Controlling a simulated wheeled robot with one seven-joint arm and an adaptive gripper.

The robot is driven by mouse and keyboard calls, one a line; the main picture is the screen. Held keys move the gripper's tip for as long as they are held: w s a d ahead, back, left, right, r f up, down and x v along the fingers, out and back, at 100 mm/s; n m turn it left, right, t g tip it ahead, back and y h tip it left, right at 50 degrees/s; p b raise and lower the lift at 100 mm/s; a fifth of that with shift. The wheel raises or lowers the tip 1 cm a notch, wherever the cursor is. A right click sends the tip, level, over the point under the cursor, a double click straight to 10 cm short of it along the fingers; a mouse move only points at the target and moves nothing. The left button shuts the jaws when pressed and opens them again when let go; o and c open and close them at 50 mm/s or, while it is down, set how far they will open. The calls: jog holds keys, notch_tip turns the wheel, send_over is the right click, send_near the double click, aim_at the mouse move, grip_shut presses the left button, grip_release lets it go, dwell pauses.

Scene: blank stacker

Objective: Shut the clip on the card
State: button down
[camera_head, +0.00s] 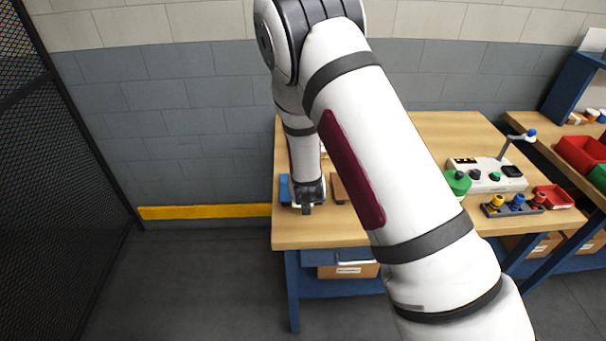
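My gripper (307,208) points down at the left front part of the wooden workbench (294,230). Its fingers are small and dark, and I cannot tell whether they are open or shut. A blue piece (285,190) shows just left of my gripper, and a brown piece (338,190) just right of it, partly behind my arm. I cannot make out the card or the clip; my arm and gripper cover much of this area.
Right of my arm stand a grey-white control box (487,178) with a blue-tipped lever, a green round object (457,183), a dark rack with coloured knobs (513,207) and a red tray (553,197). A second bench with red bins (582,154) adjoins. A mesh fence (60,170) stands left.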

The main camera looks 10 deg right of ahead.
jog(key=shift+s+f, duration=0.1)
jog(key=shift+f, duration=0.05)
dwell(0.7)
jog(key=shift+r+p, duration=0.6)
jog(key=shift+r, duration=0.7)
jog(key=s, duration=0.3)
jog(key=s+a, duration=0.1)
jog(key=s, duration=0.2)
jog(key=s+a+f, duration=0.1)
jog(key=s, duration=0.2)
jog(key=shift+s, duration=0.15)
